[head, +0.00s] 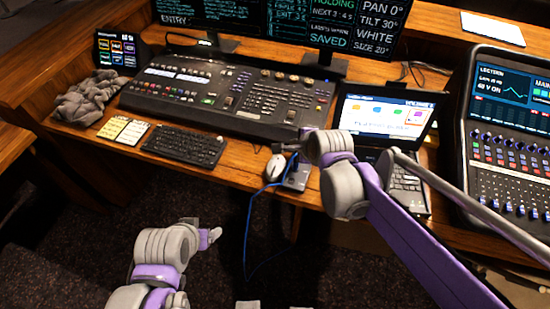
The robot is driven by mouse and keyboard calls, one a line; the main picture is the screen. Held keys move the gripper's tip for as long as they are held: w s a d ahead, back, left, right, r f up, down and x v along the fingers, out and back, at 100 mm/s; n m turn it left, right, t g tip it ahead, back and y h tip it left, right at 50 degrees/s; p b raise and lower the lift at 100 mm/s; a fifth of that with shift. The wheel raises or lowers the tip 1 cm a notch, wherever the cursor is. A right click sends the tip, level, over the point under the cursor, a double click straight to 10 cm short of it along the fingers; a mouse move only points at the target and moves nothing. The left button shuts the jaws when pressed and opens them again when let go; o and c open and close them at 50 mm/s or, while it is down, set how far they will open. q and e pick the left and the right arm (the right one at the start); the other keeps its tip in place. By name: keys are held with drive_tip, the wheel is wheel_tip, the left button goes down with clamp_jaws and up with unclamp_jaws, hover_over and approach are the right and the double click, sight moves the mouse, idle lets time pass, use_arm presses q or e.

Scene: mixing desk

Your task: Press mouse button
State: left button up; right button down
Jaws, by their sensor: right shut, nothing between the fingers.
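A white computer mouse (275,167) lies near the front edge of the wooden desk, right of the black keyboard (185,145). My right gripper (281,148) is shut and empty, close above and behind the mouse in the picture. I cannot tell whether it touches the mouse. My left gripper (214,234) is low in front of the desk, over the dark floor, away from the mouse. Its fingers are too small to tell open from shut.
A blue cable (247,225) hangs off the desk edge beside the mouse. A small grey box (297,176) sits right of the mouse. A laptop (385,118) and a mixing console (510,140) stand further right. A lighting desk (225,95) is behind.

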sight(277, 159)
use_arm(q)
drive_tip(key=shift+s+d, duration=0.1)
drive_tip(key=shift+s, duration=0.35)
use_arm(e)
drive_tip(key=w+a+m+y, duration=0.1)
drive_tip(key=w+a+m, duration=0.3)
drive_tip(key=shift+w+a+f+m+t, duration=0.25)
drive_tip(key=shift+w+a+m+t, duration=0.05)
drive_tip(key=shift+w+m, duration=0.1)
drive_tip(key=shift+f, duration=0.1)
use_arm(q)
wheel_tip(277, 159, down, 7)
drive_tip(key=s+b, duration=0.1)
drive_tip(key=b, duration=0.4)
drive_tip(key=shift+s+r+b, duration=0.2)
drive_tip(key=shift+s+b, duration=0.1)
use_arm(e)
drive_tip(key=shift+f, duration=4.3)
use_arm(q)
drive_tip(key=shift+f+b, duration=0.3)
drive_tip(key=shift+f, duration=0.05)
use_arm(e)
drive_tip(key=shift+f, duration=0.45)
